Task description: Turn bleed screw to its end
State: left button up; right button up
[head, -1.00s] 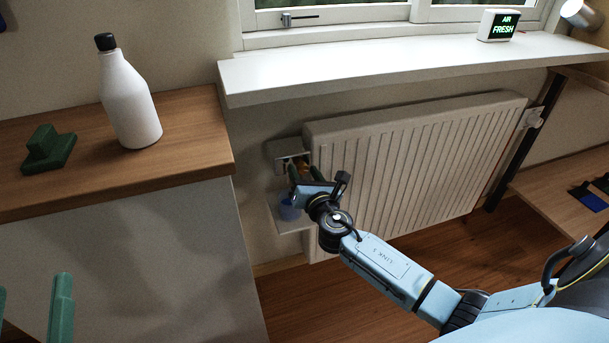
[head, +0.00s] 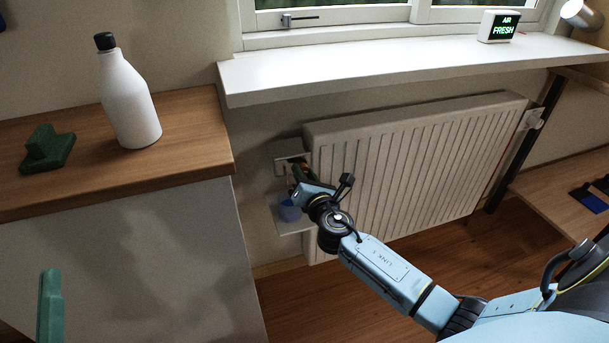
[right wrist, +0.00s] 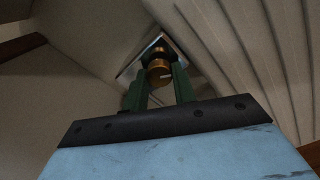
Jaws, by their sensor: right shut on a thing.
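The bleed screw (right wrist: 160,70) is a small brass-coloured cylinder at the radiator's upper left corner. The right wrist view shows it between the two green fingers of my right gripper (right wrist: 160,86), which is shut on it. A light slot mark shows on its face. In the head view, my right gripper (head: 299,176) reaches the left end of the white radiator (head: 420,165), and the screw is mostly hidden there. My left gripper shows only as one green finger (head: 49,305) at the lower left, away from the radiator, with nothing beside it; its other finger is out of frame.
A blue cup (head: 290,212) stands on a small white ledge below the right gripper. The window sill (head: 400,70) overhangs the radiator.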

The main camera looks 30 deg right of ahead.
jog(key=o, duration=1)
pick_arm(q)
notch_tip(320, 180, down, 8)
jog(key=w+a+g+y+p, duration=0.1)
jog(key=g+y+p, duration=0.1)
jog(key=g, duration=0.4)
jog(key=shift+w+f, duration=0.2)
pick_arm(e)
jog(key=v, duration=1.3)
jog(key=shift+s+a, duration=0.1)
jog(key=shift+s, duration=0.1)
pick_arm(q)
jog(key=shift+a, duration=0.1)
